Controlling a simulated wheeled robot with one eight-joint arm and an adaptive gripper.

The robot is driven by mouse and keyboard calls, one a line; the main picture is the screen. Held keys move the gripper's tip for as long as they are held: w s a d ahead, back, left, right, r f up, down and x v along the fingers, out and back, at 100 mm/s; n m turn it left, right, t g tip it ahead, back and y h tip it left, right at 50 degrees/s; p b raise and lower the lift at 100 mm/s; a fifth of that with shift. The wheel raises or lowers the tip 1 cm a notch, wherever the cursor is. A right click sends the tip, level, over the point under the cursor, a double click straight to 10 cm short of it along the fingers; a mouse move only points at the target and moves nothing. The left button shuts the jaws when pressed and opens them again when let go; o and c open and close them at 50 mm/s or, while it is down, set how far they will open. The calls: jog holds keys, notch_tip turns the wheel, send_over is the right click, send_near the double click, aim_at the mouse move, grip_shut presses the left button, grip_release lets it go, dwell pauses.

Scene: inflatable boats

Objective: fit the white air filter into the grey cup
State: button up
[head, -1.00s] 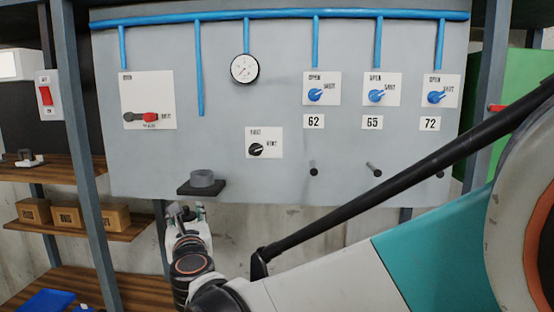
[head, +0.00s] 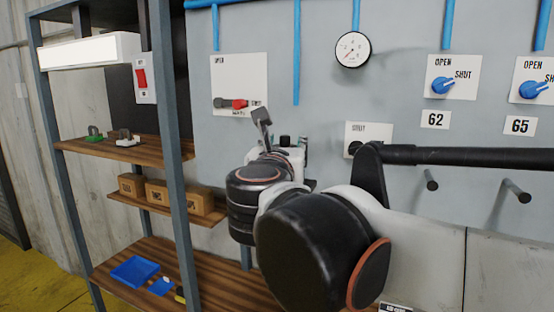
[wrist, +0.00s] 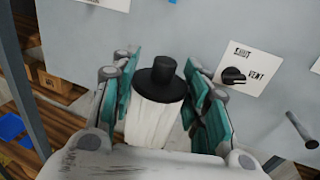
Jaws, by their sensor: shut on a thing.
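The white air filter (wrist: 153,122) is a ribbed white cylinder with a black stepped cap. In the wrist view it stands between the teal pads of my gripper (wrist: 160,80), which is shut on it. In the head view my gripper (head: 283,143) is in front of the grey wall panel, left of the vent knob. Only a small dark bit, probably the filter's cap, shows between the fingers there. The grey cup is not visible now in either view; my gripper and arm cover the area around its dark bracket. I cannot tell the gap between filter and cup.
The grey panel (head: 400,110) carries blue pipes, a gauge (head: 352,50), a vent knob (wrist: 233,76) and blue valves. Pegs (head: 517,191) stick out at its lower right. A shelf rack (head: 179,170) with small boxes (head: 172,196) and a blue tray (head: 134,271) stands close on the left.

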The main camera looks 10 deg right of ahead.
jog(key=p, duration=0.2)
send_near(293, 142)
jog(key=w+r, duration=0.1)
jog(key=w+d+r, duration=0.1)
jog(key=w, duration=0.1)
jog(key=w+d+r, duration=0.1)
jog(key=w, duration=0.1)
jog(key=shift+r, duration=0.3)
notch_tip(293, 142, down, 3)
jog(key=shift+f, duration=0.15)
jog(key=shift+s+f, duration=0.1)
jog(key=shift+f, duration=0.1)
jog(key=shift+f, duration=0.35)
jog(key=o, duration=1.1)
jog(key=shift+r, duration=0.15)
